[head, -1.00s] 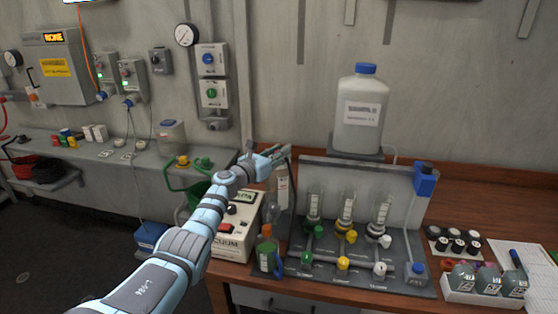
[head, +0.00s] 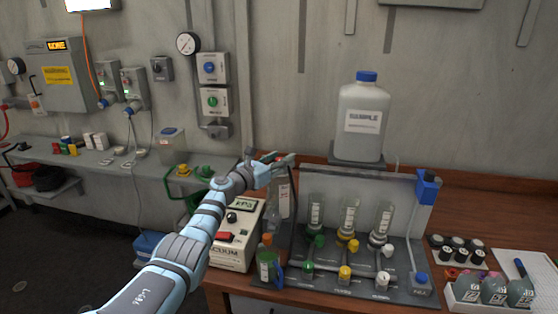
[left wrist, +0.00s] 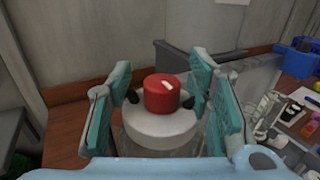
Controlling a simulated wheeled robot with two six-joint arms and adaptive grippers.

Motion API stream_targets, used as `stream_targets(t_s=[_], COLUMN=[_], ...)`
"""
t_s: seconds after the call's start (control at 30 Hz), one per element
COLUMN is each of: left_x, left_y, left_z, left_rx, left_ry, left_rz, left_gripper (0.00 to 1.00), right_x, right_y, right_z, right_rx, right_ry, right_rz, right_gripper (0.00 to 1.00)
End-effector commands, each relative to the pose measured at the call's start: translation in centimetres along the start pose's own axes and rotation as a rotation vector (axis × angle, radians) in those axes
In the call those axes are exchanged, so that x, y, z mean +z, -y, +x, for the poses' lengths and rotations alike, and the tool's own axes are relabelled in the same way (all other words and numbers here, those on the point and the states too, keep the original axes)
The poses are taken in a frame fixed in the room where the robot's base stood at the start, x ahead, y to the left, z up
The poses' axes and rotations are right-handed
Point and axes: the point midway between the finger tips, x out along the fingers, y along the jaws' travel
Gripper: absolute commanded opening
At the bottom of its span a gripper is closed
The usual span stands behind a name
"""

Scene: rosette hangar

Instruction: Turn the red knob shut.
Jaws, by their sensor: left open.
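The red knob (left wrist: 162,93) shows in the left wrist view, with a short white mark on its top. It sits on a round pale cap (left wrist: 160,124) of a clear vessel. My left gripper (head: 277,162) is open, its teal-padded fingers on either side of the knob with a gap on both sides. In the head view the gripper is over a clear bottle (head: 283,193) at the back of the wooden bench, and I cannot make out the knob there. My right gripper is not in view.
A vacuum box (head: 232,250) stands left of the bottle. A valve rack (head: 318,275) with green, yellow and white knobs stands to its right, below a large sample jug (head: 362,120). A small bottle with an orange cap (head: 267,262) stands in front.

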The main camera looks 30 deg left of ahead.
Motion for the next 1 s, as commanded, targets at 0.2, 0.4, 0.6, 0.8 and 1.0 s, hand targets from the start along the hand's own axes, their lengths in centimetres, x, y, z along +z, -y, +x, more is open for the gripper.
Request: stream_targets(t_s=[0.2,0.4,0.6,0.8,1.0], left_x=[-0.1,-0.2,-0.2,-0.1,-0.1], left_y=[-0.2,-0.1,0.0,-0.1,-0.1], left_z=[-1.0,-4.8,-10.0,-12.0,-12.1], left_rx=[0.002,0.0,-0.002,0.0,0.0], left_ry=[-0.001,-0.004,-0.006,-0.002,-0.001], left_rz=[0.004,0.009,0.007,0.001,-0.001], left_gripper=[0.46,0.46,0.46,0.46,0.46], right_x=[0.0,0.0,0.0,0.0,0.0], right_y=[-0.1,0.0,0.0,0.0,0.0], right_z=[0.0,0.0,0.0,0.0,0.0], right_rx=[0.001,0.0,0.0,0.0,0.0], right_ry=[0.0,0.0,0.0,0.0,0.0], right_rz=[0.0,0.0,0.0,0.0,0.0], right_gripper=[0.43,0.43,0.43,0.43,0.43])
